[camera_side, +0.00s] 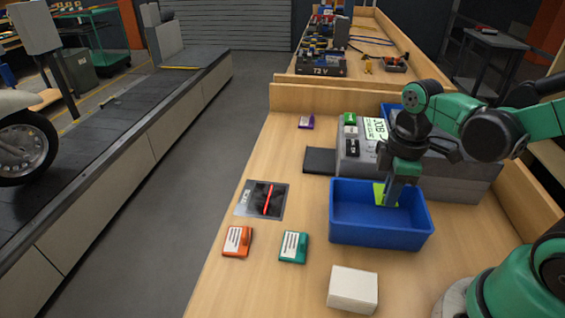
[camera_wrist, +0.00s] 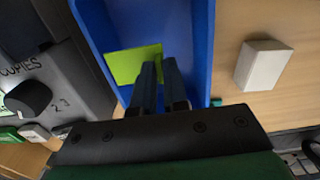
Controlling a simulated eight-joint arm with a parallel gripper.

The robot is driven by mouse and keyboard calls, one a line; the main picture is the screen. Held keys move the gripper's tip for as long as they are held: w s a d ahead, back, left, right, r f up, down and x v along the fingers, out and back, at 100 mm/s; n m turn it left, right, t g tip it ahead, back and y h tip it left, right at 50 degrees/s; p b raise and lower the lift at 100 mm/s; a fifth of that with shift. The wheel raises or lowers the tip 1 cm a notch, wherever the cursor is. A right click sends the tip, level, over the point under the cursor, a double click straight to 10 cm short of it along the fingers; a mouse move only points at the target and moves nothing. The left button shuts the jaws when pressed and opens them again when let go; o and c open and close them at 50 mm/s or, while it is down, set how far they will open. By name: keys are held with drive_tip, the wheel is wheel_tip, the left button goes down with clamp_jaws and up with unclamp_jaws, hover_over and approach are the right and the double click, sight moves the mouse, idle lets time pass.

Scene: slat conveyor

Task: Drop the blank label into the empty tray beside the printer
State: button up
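The blank label (camera_side: 379,194) is a flat yellow-green piece inside the blue tray (camera_side: 381,232). In the wrist view the label (camera_wrist: 133,64) shows its broad face just beyond my fingertips, partly covered by the left finger. My gripper (camera_side: 391,200) points down into the tray near its back wall. In the wrist view the two fingers of my gripper (camera_wrist: 159,66) are close together with a narrow gap. Whether they pinch the label's edge or it lies loose on the tray floor is not clear. Nothing else shows in the tray.
The grey printer (camera_side: 462,178) stands right behind the tray. A white block (camera_side: 353,289) sits in front of it. The conveyor (camera_side: 120,125) is beyond the aisle.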

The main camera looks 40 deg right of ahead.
drive_tip(key=o, duration=0.3)
drive_tip(key=shift+r, duration=2.85)
drive_tip(key=shift+w+a+r+m+t, duration=0.15)
drive_tip(key=shift+w+a+m+t, duration=0.5)
drive_tip(key=shift+m+t, duration=0.7)
drive_tip(key=shift+w+a+r+m+t, duration=0.2)
drive_tip(key=shift+w+a+m+t, duration=0.45)
drive_tip(key=shift+m+t, duration=0.7)
drive_tip(key=shift+w+a+r+m+t, duration=0.15)
drive_tip(key=shift+w+a+m+t, duration=0.65)
drive_tip(key=shift+m, duration=1)
